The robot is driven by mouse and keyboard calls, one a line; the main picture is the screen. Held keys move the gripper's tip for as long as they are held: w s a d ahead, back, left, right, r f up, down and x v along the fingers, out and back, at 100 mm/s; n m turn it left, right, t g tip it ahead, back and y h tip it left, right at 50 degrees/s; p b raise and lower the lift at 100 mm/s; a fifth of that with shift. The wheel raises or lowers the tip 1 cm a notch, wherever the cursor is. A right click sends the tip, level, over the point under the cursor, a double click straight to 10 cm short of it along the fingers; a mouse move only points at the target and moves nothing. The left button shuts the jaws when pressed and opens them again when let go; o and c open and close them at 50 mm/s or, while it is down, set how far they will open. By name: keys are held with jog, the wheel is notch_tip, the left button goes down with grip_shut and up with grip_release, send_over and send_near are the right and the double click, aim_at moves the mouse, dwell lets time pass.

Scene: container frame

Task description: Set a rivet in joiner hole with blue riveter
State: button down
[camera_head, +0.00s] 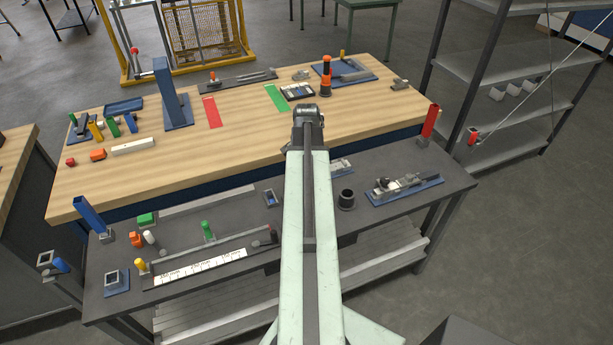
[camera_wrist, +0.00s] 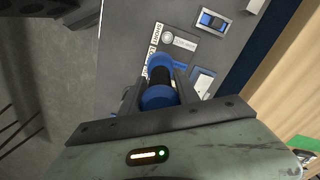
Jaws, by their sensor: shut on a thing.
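In the wrist view my gripper (camera_wrist: 158,84) is shut on the blue riveter (camera_wrist: 158,98), a blue cylinder with a black middle band. The riveter hangs over the dark grey bench and hides what is directly under it. A dark plate with white labels (camera_wrist: 180,40) lies just beyond it, and a small pale metal piece (camera_wrist: 203,80) shows to the right. I cannot tell which part is the joiner hole, nor whether a rivet is in the riveter. In the head view my arm hides the gripper and riveter.
The dark grey bench (camera_head: 250,232) stands before a wooden table (camera_head: 250,130). A blue tray with metal parts (camera_head: 405,190) and a black cup (camera_head: 346,199) are right of my arm. A long ruler strip (camera_head: 200,267) lies left. A blue-framed block (camera_wrist: 213,20) is at top right in the wrist view.

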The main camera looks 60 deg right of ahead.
jog(key=shift+f, duration=0.2)
notch_tip(320, 180, up, 8)
jog(key=p, duration=0.7)
jog(key=shift+f, duration=0.2)
